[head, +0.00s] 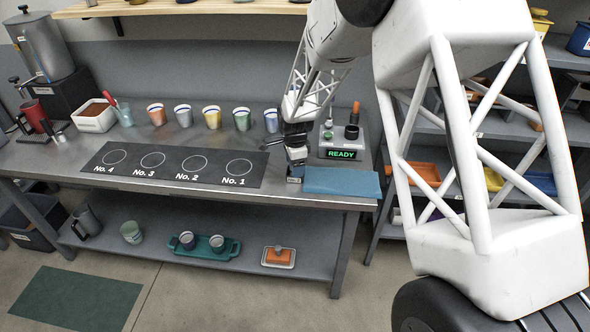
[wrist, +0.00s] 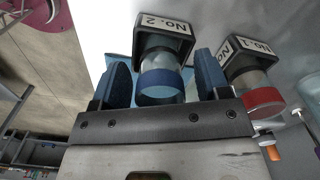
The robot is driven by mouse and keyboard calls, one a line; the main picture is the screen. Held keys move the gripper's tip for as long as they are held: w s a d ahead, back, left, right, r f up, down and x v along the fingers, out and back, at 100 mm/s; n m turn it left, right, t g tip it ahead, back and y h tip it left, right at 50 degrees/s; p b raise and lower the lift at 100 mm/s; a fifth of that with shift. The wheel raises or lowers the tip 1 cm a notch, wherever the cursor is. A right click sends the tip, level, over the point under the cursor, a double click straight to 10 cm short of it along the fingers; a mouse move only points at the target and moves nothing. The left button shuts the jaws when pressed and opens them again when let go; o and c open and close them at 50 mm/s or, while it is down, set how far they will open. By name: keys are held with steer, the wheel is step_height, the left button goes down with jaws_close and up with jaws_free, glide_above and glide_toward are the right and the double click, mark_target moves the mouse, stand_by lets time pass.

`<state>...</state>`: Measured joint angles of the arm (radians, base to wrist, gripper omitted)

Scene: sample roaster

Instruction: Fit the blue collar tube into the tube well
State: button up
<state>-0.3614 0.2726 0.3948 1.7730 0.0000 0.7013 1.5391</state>
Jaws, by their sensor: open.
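In the wrist view the blue collar tube (wrist: 160,84), clear with a blue band, stands in a dark square holder marked No. 2 (wrist: 161,27). My gripper (wrist: 161,68) is open, with one blue finger on each side of the tube. Small gaps seem to show on both sides. In the head view my gripper (head: 297,158) is low at the bench's front right, beside the teal mat, and mostly hides the tube. The grey machine (head: 345,142) with the READY display stands just behind; I cannot tell which opening is the tube well.
A red-collared tube (wrist: 262,100) stands close by in the No. 1 holder (wrist: 245,52). A folded teal mat (head: 342,182) lies right of my gripper. Several cups (head: 212,117) line the back of the bench. The black numbered mat (head: 172,164) to the left is bare.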

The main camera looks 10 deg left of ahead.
steer(key=c, duration=1)
steer(key=shift+r, duration=0.35)
steer(key=shift+r, duration=1.3)
steer(key=shift+s+r, duration=0.1)
steer(key=shift+r, duration=0.1)
steer(key=shift+s+d+r, duration=0.2)
steer(key=shift+s+d, duration=0.7)
steer(key=shift+s, duration=1.55)
steer(key=shift+s+d+r, duration=0.25)
steer(key=shift+s+d, duration=0.65)
steer(key=shift+s, duration=1.5)
steer(key=shift+s+d+r, duration=0.2)
steer(key=shift+s+d, duration=0.7)
steer(key=shift+s, duration=1.55)
steer(key=shift+s, duration=0.1)
